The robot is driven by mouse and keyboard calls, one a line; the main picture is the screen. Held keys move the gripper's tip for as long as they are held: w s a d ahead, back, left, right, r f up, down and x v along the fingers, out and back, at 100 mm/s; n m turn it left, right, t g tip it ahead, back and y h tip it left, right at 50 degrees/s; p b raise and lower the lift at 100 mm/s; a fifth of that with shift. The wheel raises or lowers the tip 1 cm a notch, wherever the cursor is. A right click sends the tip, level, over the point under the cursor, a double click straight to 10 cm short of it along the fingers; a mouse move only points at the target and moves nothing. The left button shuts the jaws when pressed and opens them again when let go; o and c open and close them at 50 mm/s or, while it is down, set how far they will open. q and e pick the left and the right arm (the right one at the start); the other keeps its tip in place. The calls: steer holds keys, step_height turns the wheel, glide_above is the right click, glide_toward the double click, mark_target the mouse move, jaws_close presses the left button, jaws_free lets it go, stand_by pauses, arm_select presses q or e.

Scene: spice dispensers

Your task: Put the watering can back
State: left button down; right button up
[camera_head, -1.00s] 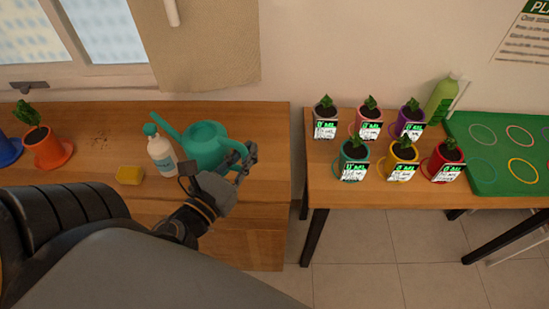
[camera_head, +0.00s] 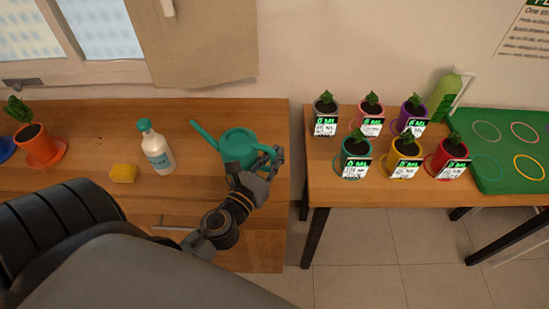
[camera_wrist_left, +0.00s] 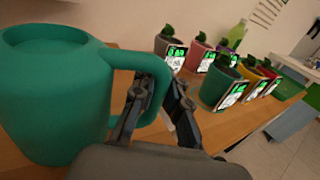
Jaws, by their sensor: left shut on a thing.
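The teal watering can (camera_head: 238,147) is at the right part of the left wooden table, its spout pointing left. My left gripper (camera_head: 266,166) is shut on the can's handle at its right side. In the left wrist view the can's body (camera_wrist_left: 55,95) fills the left, and the gripper's fingers (camera_wrist_left: 155,105) close around the handle. The can looks upright; I cannot tell whether its base touches the table. My right gripper is not in view.
A white bottle with a teal cap (camera_head: 157,152) and a yellow sponge (camera_head: 124,174) stand left of the can. Several small labelled plant pots (camera_head: 405,150), a green bottle (camera_head: 441,98) and a green mat (camera_head: 508,175) are on the right table, across a gap. An orange pot (camera_head: 37,148) stands far left.

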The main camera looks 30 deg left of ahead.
arm_select(q)
steer(key=shift+r, duration=0.15)
steer(key=shift+f, duration=0.25)
steer(key=c, duration=1.3)
jaws_free()
steer(key=shift+c, duration=0.2)
steer(key=shift+r, duration=0.15)
steer(key=s+b, duration=0.6)
steer(key=s, duration=0.6)
steer(key=shift+d, duration=0.3)
steer(key=shift+s, duration=0.15)
